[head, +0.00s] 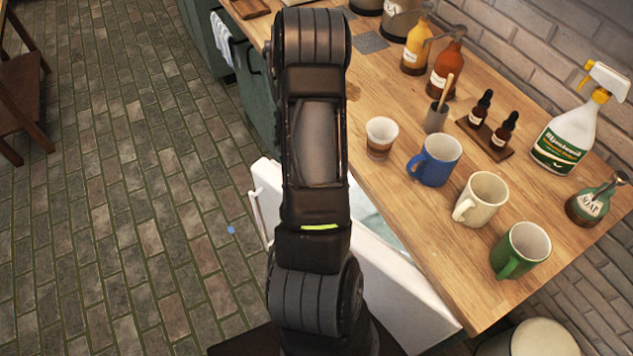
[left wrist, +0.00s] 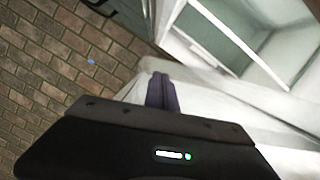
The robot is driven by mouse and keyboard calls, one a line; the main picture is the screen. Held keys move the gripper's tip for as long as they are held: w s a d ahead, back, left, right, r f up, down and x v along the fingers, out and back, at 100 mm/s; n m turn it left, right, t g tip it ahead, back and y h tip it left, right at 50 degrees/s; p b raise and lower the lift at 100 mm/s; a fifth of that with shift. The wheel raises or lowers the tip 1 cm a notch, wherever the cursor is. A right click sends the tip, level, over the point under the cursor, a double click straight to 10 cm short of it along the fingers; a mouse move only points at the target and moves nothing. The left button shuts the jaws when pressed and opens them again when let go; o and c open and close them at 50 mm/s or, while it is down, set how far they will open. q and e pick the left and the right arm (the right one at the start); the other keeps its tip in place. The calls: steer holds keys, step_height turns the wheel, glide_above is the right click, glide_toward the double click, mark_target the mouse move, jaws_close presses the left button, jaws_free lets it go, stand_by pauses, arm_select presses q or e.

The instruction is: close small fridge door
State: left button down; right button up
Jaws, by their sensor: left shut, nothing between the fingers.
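The small fridge's white door (head: 395,285) stands open below the wooden counter in the head view. A thin white handle (head: 258,215) shows at its left end. Part of the pale fridge interior (head: 385,212) shows between door and counter. In the left wrist view the open interior (left wrist: 245,45) is at upper right, and a white panel (left wrist: 225,100) that looks like the door lies below it. My left gripper (left wrist: 161,78) is shut and empty, close beside the panel's left end; I cannot tell if it touches. In the head view my arm hides the door's middle. My right gripper is not in view.
The counter (head: 400,220) holds a blue mug (head: 435,160), a cream mug (head: 481,199), a green mug (head: 521,251), several bottles and a spray bottle (head: 567,135). A chair (head: 20,80) stands far left.

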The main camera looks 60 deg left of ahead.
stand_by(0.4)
arm_select(q)
steer(key=p+v, duration=0.3)
steer(key=v, duration=0.4)
steer(key=shift+r, duration=0.4)
